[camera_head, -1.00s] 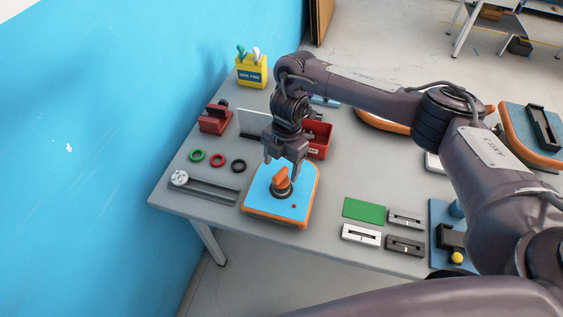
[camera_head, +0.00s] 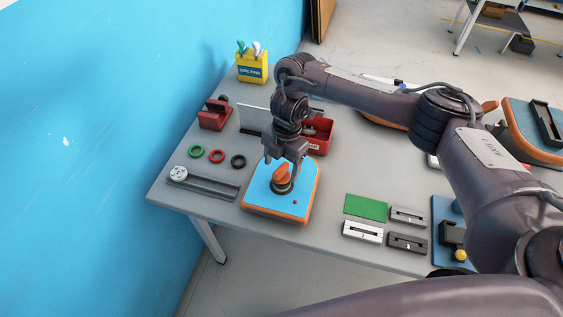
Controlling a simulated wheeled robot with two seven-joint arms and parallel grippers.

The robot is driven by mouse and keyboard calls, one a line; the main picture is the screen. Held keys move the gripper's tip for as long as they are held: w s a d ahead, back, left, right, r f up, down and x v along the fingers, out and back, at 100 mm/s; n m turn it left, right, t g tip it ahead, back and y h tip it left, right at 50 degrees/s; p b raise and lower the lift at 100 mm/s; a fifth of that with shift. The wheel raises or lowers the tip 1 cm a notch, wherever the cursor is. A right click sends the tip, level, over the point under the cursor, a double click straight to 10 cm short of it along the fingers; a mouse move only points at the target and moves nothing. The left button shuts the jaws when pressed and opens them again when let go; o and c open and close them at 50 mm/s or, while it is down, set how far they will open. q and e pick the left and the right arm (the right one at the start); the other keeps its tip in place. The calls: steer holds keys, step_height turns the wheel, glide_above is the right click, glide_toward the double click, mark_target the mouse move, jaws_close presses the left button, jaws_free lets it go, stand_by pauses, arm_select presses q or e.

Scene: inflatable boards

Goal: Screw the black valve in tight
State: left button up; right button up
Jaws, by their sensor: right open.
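A blue inflatable board piece (camera_head: 262,199) with an orange rim lies near the front left of the grey table. A black valve (camera_head: 281,188) with an orange top part (camera_head: 283,174) stands on it. My right gripper (camera_head: 283,168) points down over the valve, its open fingers to either side of the orange part. Whether the fingers touch it is too small to tell. My left gripper is not in view.
Green, red and black rings (camera_head: 217,156) and a grey rail tool (camera_head: 204,184) lie left of the board. A red box (camera_head: 319,133) stands behind. A green pad (camera_head: 366,206) and several slotted blocks (camera_head: 362,231) lie to the right. A blue wall borders the left.

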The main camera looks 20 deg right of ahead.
steer(key=shift+f+b, duration=0.95)
steer(key=shift+f, duration=0.55)
steer(key=shift+c, duration=0.2)
steer(key=c, duration=1.1)
steer(key=shift+r+m+p, duration=0.2)
steer(key=shift+m+p, duration=0.1)
steer(key=shift+p, duration=0.15)
steer(key=shift+m+p, duration=0.55)
steer(key=shift+m, duration=0.05)
steer(key=shift+f, duration=0.1)
steer(key=shift+c, duration=0.6)
